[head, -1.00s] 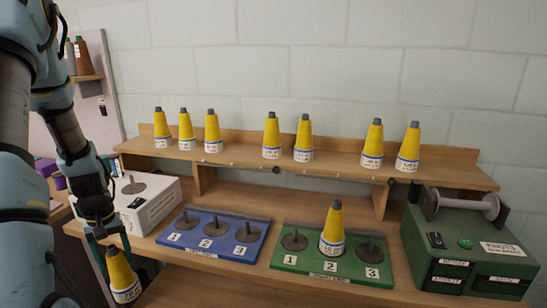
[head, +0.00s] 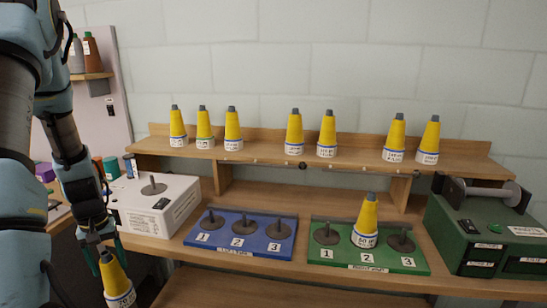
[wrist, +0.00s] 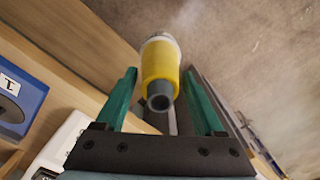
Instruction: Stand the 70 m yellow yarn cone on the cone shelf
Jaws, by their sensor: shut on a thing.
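A yellow yarn cone (head: 117,281) with a grey tip and a white-and-blue label band hangs upright, slightly tilted, at the lower left of the head view. Its label is too small to read surely. My gripper (head: 103,252) is shut on this cone near its top. In the wrist view the cone (wrist: 160,62) sits between the two green fingers, grey tip toward the camera. The wooden cone shelf (head: 266,156) runs along the wall. Several yellow cones stand on it in groups, with gaps between groups.
A white device (head: 155,212) with a spindle stands beside my gripper. A blue three-peg board (head: 240,248) is empty. A green board (head: 345,258) bears a yellow cone (head: 366,220) on peg 2. A green machine (head: 485,235) is at right.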

